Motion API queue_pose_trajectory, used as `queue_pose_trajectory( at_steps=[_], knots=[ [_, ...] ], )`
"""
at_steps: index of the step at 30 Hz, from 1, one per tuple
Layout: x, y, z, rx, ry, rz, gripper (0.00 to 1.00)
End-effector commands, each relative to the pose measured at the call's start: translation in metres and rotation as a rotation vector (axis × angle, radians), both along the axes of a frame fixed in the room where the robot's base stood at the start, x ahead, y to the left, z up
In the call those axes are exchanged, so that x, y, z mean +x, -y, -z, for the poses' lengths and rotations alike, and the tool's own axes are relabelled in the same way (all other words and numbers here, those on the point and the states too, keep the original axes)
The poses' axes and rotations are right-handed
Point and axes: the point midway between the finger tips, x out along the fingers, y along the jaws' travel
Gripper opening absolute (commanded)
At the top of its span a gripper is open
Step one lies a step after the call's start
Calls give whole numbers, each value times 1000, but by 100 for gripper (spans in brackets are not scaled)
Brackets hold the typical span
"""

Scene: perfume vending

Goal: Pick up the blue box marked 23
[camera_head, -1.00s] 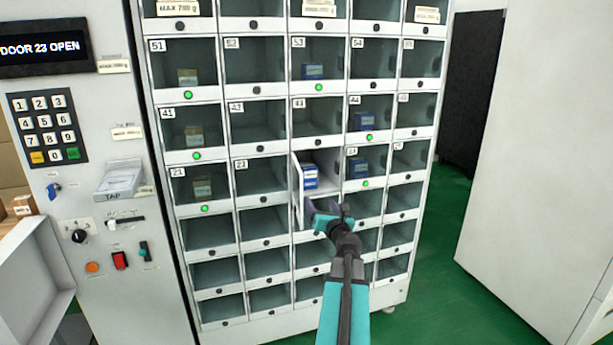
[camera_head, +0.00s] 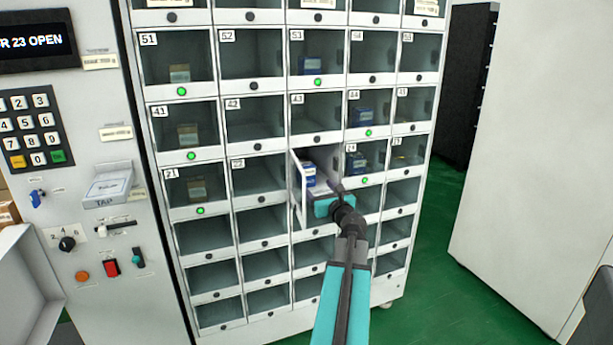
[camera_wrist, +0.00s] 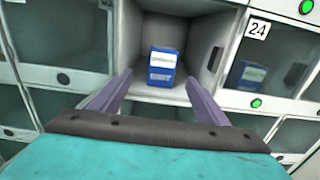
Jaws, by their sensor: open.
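The blue box (camera_wrist: 162,68) stands upright inside an open compartment (camera_wrist: 197,28) in the wrist view, with a pale label on its front. In the head view the blue box (camera_head: 309,174) shows partly behind the open door (camera_head: 297,188). My gripper (camera_wrist: 155,88) is open, with its two purple fingers at the compartment mouth, one to each side of the box's lower part. The fingers do not visibly touch the box. In the head view my gripper (camera_head: 322,200) is at the compartment's front, and its fingers are hidden there. No number 23 is readable on the box.
The open door hangs at the compartment's left. Compartment 24 (camera_wrist: 258,60), to the right, is shut with another blue box (camera_wrist: 247,76) behind its pane. A keypad panel (camera_head: 33,128) stands at left. Green floor (camera_head: 430,260) is clear at right.

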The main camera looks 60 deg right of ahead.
Motion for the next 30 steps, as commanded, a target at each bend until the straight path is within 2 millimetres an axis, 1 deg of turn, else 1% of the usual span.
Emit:
queue_pose_trajectory(
  at_steps=[6, 22, 26, 30],
  knots=[
    [14, 14, 0, 1, 1, 2, 69],
    [53, 45, 0, 1, 1, 3, 69],
    [60, 50, 0, 1, 1, 3, 69],
    [62, 52, 0, 1, 1, 4, 69]
  ],
)
